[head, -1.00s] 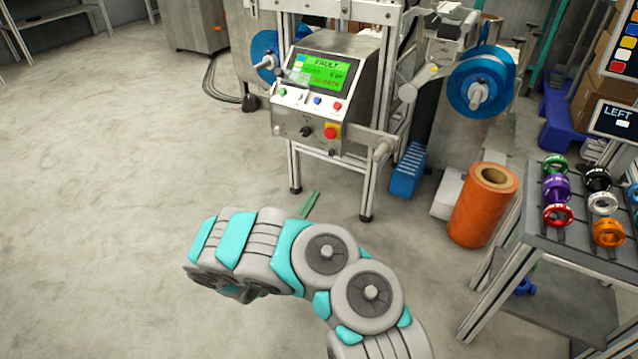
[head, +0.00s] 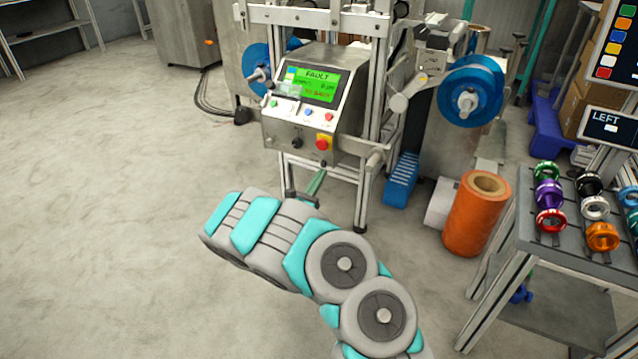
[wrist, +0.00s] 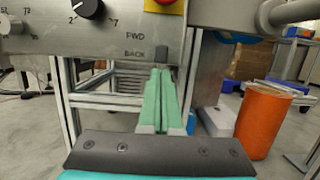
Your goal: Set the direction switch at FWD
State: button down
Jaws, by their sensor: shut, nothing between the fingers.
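The direction switch (wrist: 161,55) is a small dark lever at the lower edge of the grey control panel (wrist: 60,38) in the wrist view. FWD is printed above BACK to its left, and the lever is level with BACK. My gripper (wrist: 164,76) has its green fingers together and empty, with the tips just below the lever. I cannot tell whether they touch it. In the head view my gripper (head: 318,177) is under the panel's lower edge.
A black dial (wrist: 88,8) and a red stop button (head: 324,142) sit above the switch. The green screen (head: 314,83) reads FAULT. An orange roll (head: 476,215) stands to the right. The floor at left is clear.

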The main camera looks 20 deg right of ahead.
dwell(0.3)
notch_tip(320, 180, up, 2)
jog(key=shift+r, duration=0.1)
dwell(0.3)
